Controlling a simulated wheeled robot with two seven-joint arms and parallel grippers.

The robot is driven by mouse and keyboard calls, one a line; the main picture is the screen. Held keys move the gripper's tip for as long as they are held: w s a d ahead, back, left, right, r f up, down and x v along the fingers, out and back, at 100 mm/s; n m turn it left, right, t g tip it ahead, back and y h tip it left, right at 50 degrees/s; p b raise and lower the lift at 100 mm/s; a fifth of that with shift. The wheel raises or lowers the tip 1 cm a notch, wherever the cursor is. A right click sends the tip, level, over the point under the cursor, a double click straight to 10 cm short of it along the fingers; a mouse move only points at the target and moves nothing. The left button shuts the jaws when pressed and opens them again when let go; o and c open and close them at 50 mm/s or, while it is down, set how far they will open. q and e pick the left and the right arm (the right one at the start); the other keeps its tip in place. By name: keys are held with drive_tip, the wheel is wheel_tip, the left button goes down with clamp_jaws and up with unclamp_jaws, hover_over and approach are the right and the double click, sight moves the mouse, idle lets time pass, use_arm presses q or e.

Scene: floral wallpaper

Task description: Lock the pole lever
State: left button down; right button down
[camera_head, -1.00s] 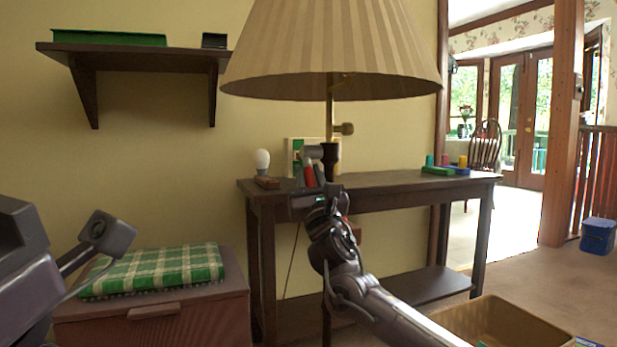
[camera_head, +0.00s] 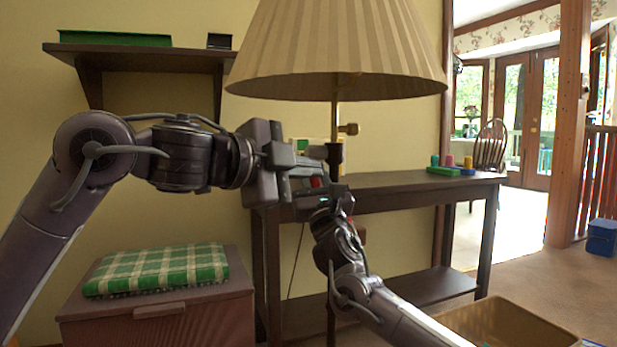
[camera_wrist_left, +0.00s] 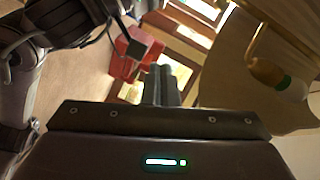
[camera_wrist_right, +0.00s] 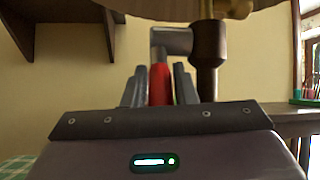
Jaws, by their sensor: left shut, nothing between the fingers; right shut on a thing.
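The lamp's upright pole (camera_head: 334,113) is brass under the pleated shade and has a dark collar (camera_head: 334,154) below. In the right wrist view, a grey block (camera_wrist_right: 172,40) joins the collar (camera_wrist_right: 208,55), and a red lever (camera_wrist_right: 160,84) hangs from it. My right gripper (camera_wrist_right: 157,86) is shut on the red lever. In the head view, a little of the red lever (camera_head: 316,182) shows between the grippers. My left gripper (camera_head: 318,172) is shut and empty, beside the lever and pole. In the left wrist view, its closed fingers (camera_wrist_left: 161,85) are near a red part (camera_wrist_left: 127,57); contact is unclear.
The lampshade (camera_head: 335,55) hangs just above both grippers. A dark side table (camera_head: 400,188) stands behind the pole. A chest with a green plaid cushion (camera_head: 165,270) is at lower left, a tan bin (camera_head: 500,325) at lower right. A wall shelf (camera_head: 140,58) is upper left.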

drive_tip(key=shift+f, duration=0.1)
use_arm(q)
drive_tip(key=w+a+n+t+y, duration=0.1)
drive_tip(key=w+a+n+y, duration=0.15)
drive_tip(key=a, duration=0.25)
use_arm(e)
drive_tip(key=shift+a, duration=0.1)
use_arm(q)
drive_tip(key=w+a+x, duration=0.1)
drive_tip(key=a+x, duration=0.1)
drive_tip(key=x, duration=1.1)
drive_tip(key=shift+w+m, duration=0.25)
drive_tip(key=shift+m, duration=0.1)
drive_tip(key=shift+h, duration=0.25)
